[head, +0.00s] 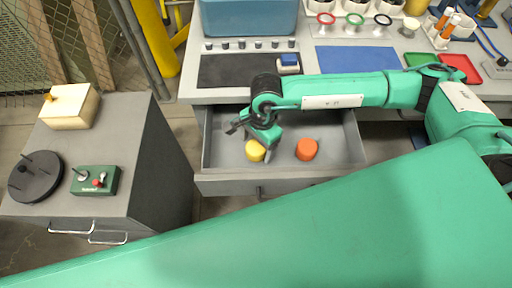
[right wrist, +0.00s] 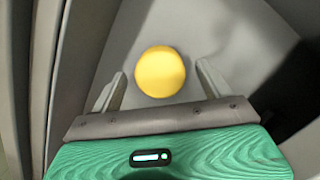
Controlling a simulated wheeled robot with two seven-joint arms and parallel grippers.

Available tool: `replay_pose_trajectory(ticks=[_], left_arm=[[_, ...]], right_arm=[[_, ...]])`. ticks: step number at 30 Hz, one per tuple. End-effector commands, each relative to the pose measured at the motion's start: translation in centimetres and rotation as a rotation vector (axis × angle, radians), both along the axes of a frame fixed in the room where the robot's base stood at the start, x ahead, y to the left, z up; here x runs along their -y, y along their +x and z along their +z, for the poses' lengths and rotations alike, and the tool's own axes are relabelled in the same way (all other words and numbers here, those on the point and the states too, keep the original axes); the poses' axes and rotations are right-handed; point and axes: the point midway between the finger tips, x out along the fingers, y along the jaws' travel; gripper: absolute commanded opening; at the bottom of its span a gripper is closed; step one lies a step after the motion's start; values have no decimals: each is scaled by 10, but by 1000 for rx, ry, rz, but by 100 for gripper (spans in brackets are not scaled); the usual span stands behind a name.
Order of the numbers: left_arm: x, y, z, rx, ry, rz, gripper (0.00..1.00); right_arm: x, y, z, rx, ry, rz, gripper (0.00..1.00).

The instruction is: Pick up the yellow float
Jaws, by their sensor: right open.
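The yellow float (head: 255,151) lies in the open grey drawer (head: 228,123), left of an orange float (head: 306,149). My right gripper (head: 254,136) is over the drawer, just above and partly in front of the yellow float. In the right wrist view the yellow float (right wrist: 160,72) shows as a round disc between and a little beyond the two open fingertips (right wrist: 160,78). A gap shows on each side, and the gripper is empty. My left gripper is not in view.
The drawer walls stand close around the right gripper. A workbench with a black mat (head: 240,70), a blue mat (head: 358,60) and a blue tank (head: 249,17) is behind. A grey cabinet (head: 150,150) with a green control box (head: 95,180) stands at left.

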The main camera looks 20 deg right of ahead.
Motion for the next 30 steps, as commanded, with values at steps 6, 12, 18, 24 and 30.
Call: replay_pose_trajectory(ticks=[6, 12, 18, 24, 30], left_arm=[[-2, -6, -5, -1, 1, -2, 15], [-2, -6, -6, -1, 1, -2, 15], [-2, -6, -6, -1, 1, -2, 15], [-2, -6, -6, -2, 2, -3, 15], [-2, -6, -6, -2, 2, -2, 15]], right_arm=[[-2, -1, -20, 0, -1, 0, 79], [-3, -1, -21, 1, 0, 1, 79], [-3, -1, -21, 1, -1, 0, 42], [-3, -1, -21, 1, -1, 0, 31], [-3, -1, -20, 1, 0, 0, 31]])
